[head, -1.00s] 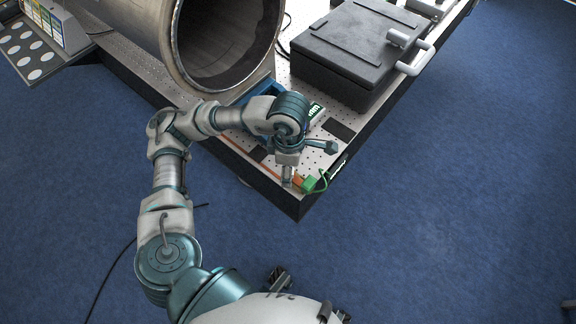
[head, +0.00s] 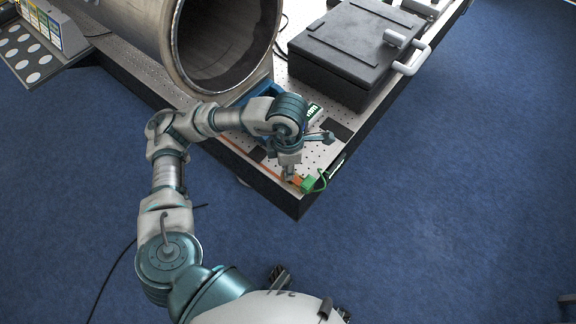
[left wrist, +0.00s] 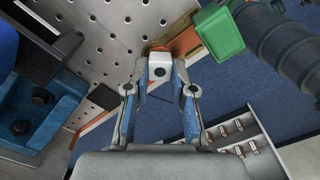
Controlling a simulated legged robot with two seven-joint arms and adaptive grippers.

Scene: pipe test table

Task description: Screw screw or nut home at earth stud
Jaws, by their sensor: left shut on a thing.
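My left gripper (head: 288,174) points down at the near corner of the perforated table. In the left wrist view my left gripper (left wrist: 159,82) has its two fingers on either side of a small whitish block (left wrist: 160,60) with a dark round hole, and is shut on it. I cannot tell whether this block is the nut. An orange-brown bar (left wrist: 184,42) lies just beyond it, beside a green block (left wrist: 218,34). The green block (head: 308,184) also shows right of the fingertips in the head view. The earth stud cannot be made out. My right gripper is not identifiable.
A large open metal pipe (head: 226,45) stands on the perforated table (head: 232,158) behind my arm. A black case (head: 345,55) with a grey handle sits at back right. In the wrist view, a blue bolted bracket (left wrist: 48,112) is at left. Blue floor lies beyond the table edge.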

